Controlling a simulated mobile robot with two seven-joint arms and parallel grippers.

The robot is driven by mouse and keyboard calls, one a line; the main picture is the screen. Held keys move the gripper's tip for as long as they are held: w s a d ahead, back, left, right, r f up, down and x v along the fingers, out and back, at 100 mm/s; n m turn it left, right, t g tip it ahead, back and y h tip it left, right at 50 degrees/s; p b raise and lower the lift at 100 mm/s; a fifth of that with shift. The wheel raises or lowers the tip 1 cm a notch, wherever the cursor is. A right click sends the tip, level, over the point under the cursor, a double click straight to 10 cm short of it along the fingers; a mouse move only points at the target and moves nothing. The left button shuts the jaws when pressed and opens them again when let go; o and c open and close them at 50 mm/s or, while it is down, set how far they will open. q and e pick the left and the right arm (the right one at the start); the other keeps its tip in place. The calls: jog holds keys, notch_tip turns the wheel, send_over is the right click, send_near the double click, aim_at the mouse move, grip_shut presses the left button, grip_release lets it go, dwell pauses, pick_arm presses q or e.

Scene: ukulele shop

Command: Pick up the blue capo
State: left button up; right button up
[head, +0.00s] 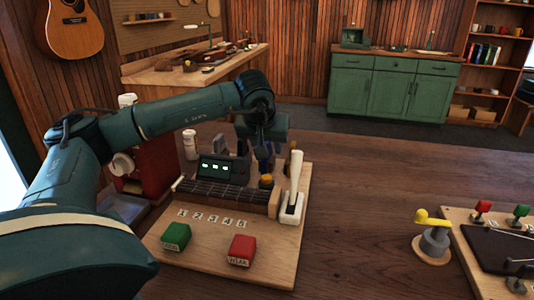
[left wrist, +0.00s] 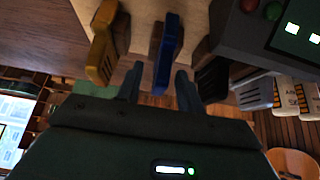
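The blue capo (left wrist: 168,48) stands out in the left wrist view, with a yellow capo (left wrist: 103,40) to its left and a dark capo (left wrist: 211,78) to its right. My left gripper (left wrist: 160,72) is open, its two fingers apart, with the lower end of the blue capo showing between the fingertips. I cannot tell whether either finger touches it. In the head view my left gripper (head: 264,150) is low behind the fretboard, beside the display box, and mostly hides the capos. My right gripper is not in view.
A wooden board (head: 215,262) carries a green block (head: 175,236), a red block (head: 241,250), a fretboard (head: 225,195) and a white upright lever (head: 292,195). The display box (head: 222,168) stands close left of the gripper.

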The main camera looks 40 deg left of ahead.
pick_arm(q)
grip_shut()
dwell(0.3)
